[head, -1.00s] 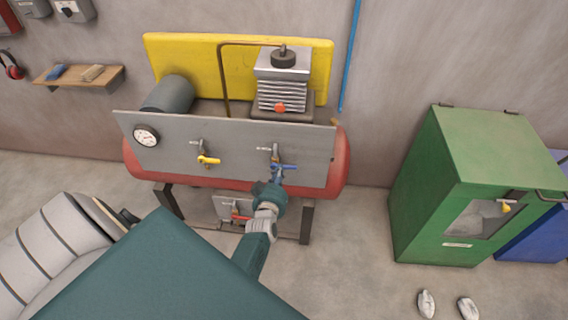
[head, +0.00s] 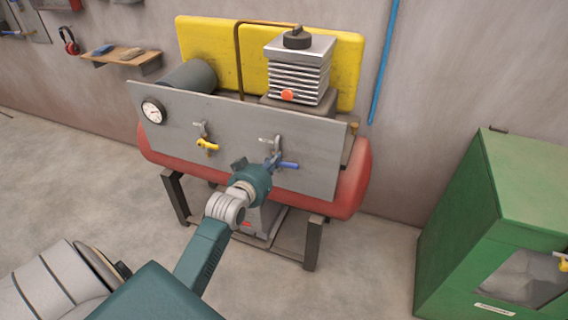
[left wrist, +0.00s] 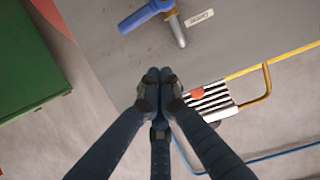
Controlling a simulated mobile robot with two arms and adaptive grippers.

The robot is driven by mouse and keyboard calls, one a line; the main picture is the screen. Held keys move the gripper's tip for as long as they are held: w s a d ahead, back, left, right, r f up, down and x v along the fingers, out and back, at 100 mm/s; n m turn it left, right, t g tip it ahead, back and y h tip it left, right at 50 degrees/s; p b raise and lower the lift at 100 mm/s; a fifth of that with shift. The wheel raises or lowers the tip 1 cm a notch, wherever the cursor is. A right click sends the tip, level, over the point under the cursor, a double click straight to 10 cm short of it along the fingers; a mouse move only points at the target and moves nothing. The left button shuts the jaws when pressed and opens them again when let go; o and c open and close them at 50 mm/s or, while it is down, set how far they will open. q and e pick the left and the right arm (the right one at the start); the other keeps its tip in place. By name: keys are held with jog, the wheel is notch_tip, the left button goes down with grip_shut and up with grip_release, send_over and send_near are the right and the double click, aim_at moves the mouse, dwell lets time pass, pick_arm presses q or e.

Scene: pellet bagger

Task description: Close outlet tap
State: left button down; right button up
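The tap with the blue handle (head: 288,165) is on the right part of the grey panel (head: 235,150). Its handle points sideways to the right in the head view. It also shows at the top of the left wrist view (left wrist: 148,15), beside a small label that I take to read "Outlet". My right gripper is not in view.
A second tap with a yellow handle (head: 207,145) sits left on the panel, near a round gauge (head: 153,111). A red tank (head: 345,190) is behind the panel, with a finned block (head: 299,75) above. A green cabinet (head: 500,220) stands right. Floor between is clear.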

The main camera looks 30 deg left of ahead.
pick_arm(q)
send_over(286, 164)
jog(key=s, duration=0.1)
jog(key=f, duration=0.6)
jog(key=shift+s+d, duration=0.15)
jog(key=shift+d, duration=0.15)
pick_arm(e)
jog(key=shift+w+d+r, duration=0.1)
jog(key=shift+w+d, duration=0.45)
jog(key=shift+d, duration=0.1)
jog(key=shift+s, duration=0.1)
pick_arm(q)
jog(key=shift+d+f, duration=0.2)
jog(key=shift+f, duration=0.5)
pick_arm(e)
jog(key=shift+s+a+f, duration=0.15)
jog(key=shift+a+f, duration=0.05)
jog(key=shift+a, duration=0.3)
